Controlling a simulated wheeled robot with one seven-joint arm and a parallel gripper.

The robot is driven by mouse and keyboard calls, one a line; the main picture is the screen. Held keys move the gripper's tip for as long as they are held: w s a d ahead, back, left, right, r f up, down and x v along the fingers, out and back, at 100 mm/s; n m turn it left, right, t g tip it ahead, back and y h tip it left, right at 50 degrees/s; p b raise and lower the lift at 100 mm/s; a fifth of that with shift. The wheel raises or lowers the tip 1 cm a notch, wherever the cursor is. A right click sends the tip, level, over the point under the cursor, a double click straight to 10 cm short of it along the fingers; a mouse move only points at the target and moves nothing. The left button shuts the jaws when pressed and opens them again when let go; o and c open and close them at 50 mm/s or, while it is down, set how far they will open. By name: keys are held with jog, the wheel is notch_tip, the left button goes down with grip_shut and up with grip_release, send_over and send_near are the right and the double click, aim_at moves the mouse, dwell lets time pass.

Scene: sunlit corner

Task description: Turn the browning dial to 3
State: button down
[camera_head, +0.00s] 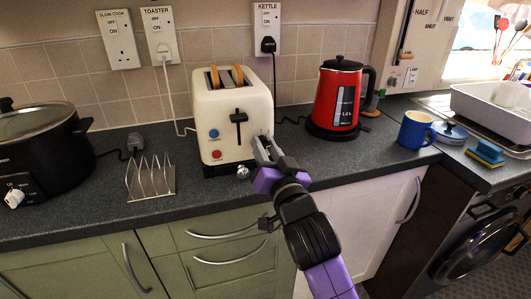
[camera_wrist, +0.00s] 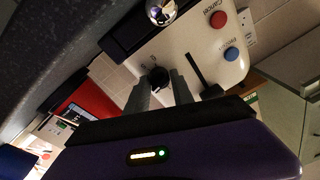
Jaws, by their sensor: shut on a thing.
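The cream toaster (camera_head: 222,105) stands on the counter with two slices of bread showing in its top slots. Its black lever (camera_head: 239,117), blue button (camera_head: 214,134) and red button (camera_head: 217,154) face me. My gripper (camera_head: 266,150) is at the lower right of the toaster's front and hides the dial in the head view. In the wrist view the black browning dial (camera_wrist: 158,79) sits between the two grey fingers, which are shut on it. Small marks show by the dial, but I cannot read its setting. The lever (camera_wrist: 200,75) is beside the fingers.
A red kettle (camera_head: 338,98) stands right of the toaster, with a blue mug (camera_head: 414,130) farther right. A metal toast rack (camera_head: 150,181) and a black slow cooker (camera_head: 42,150) are to the left. A shiny silver ball (camera_head: 243,172) is close to the gripper.

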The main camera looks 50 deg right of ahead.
jog(key=shift+d, duration=0.1)
dwell(0.4)
jog(key=c, duration=1.1)
grip_release()
jog(key=shift+b+v, duration=0.55)
jog(key=shift+v, duration=3.45)
jog(key=s+a+f+n+t+y+p, duration=0.3)
jog(key=s+a+n+y, duration=0.4)
jog(key=a, duration=0.5)
jog(key=s+a+f+n+g+y+p, duration=0.1)
jog(key=s+a+f, duration=0.1)
jog(key=s, duration=0.4)
jog(key=s+a+f+n+g+y+p, duration=0.1)
jog(key=s+a+f+g+p, duration=0.1)
jog(key=s, duration=0.3)
jog(key=s+a+f+n+g+y+p, duration=0.1)
jog(key=s+a+f+n+p, duration=0.1)
jog(key=s, duration=0.4)
jog(key=shift+s+a+f, duration=0.15)
jog(key=shift+s+a, duration=0.2)
jog(key=shift+a, duration=0.05)
